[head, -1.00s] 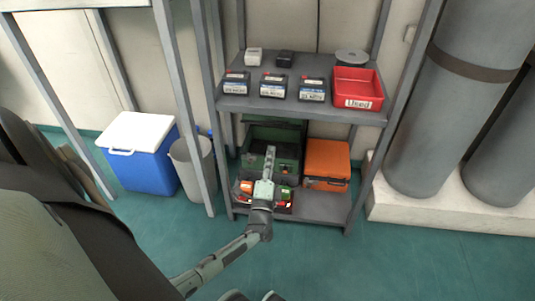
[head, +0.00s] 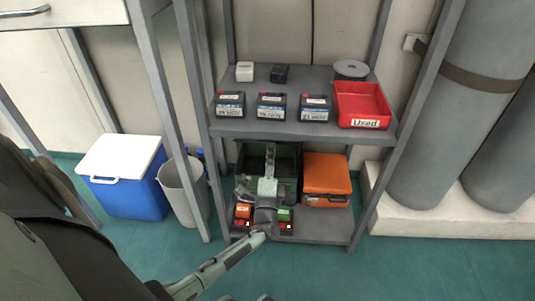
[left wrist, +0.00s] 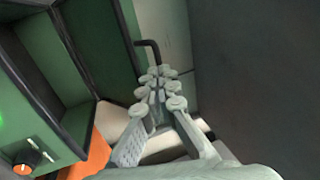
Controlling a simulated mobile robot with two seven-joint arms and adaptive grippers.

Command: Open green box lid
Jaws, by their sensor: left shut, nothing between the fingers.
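The green box (head: 289,168) stands on the lower shelf, partly hidden behind my left gripper (head: 270,149). In the left wrist view, the green box (left wrist: 22,108) shows a dark open interior, and a green panel with a black edge, seemingly its raised lid (left wrist: 104,45), stands at an angle to it. A black bent handle (left wrist: 148,44) sticks out from that panel. My left gripper (left wrist: 157,82) is shut and empty, with its fingertips close to the handle; I cannot tell whether they touch. My right gripper is not in view.
An orange case (head: 326,176) stands right of the green box. A low tray with red, orange and green items (head: 243,212) lies in front. The upper shelf (head: 275,130) holds batteries and a red bin (head: 361,104) close above. Shelf posts stand on both sides.

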